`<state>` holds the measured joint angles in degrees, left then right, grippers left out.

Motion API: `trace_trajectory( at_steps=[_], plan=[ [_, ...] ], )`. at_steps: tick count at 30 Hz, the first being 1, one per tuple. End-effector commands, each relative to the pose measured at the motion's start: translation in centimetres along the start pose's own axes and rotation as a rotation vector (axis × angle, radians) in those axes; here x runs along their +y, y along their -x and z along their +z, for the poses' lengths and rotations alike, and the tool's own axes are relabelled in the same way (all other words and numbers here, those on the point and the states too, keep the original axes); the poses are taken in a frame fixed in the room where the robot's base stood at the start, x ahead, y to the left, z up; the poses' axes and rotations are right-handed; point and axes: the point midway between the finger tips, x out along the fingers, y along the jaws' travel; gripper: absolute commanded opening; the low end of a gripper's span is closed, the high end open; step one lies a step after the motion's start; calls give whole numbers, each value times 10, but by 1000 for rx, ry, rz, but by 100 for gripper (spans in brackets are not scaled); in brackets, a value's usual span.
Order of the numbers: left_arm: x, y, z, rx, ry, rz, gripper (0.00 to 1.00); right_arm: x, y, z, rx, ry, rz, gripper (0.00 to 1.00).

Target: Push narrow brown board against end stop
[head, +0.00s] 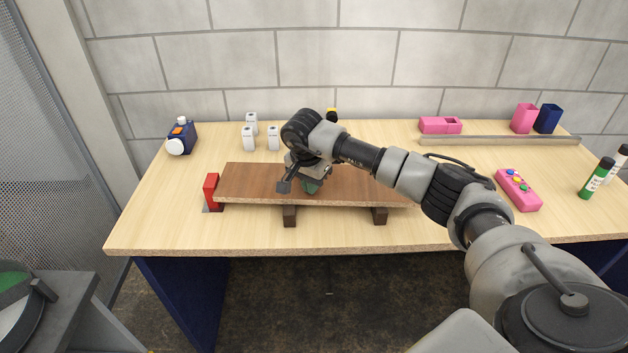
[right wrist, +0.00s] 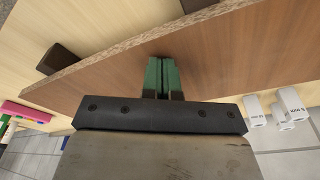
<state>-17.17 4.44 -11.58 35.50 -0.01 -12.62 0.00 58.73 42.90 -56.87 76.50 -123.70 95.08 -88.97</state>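The narrow brown board (head: 245,184) lies flat across dark support blocks (head: 290,215) on the table. A red end stop (head: 211,187) stands at the board's left end. The board's left edge is at or very close to the stop; I cannot tell whether they touch. My right gripper (head: 311,187) points down over the middle of the board. In the right wrist view its green fingers (right wrist: 163,75) are together with nothing between them, tips over the board's face (right wrist: 215,60). Whether the tips touch the board is unclear. My left gripper is out of view.
A pink box with coloured buttons (head: 518,190), a metal rail (head: 500,141) and pink and blue holders (head: 548,118) are on the right. The table's front strip (head: 250,232) is clear.

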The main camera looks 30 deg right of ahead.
Motion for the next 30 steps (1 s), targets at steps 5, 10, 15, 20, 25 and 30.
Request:
trace_trajectory(
  at_steps=[5, 10, 15, 20, 25, 30],
  plan=[
    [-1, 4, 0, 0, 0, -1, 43, 1, 6, 0, 0, 0, -2, 0],
    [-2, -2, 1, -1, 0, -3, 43, 1, 8, 21, 1, 2, -5, 0],
    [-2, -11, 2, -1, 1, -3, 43, 1, 15, 58, 1, 2, -8, 0],
    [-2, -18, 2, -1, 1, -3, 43, 1, 21, 90, 2, 0, -7, 0],
    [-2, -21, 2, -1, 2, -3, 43, 0, 26, 111, 2, -3, -7, 0],
    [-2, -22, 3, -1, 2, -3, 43, 1, 28, 118, 3, -6, -5, 0]
  ],
)
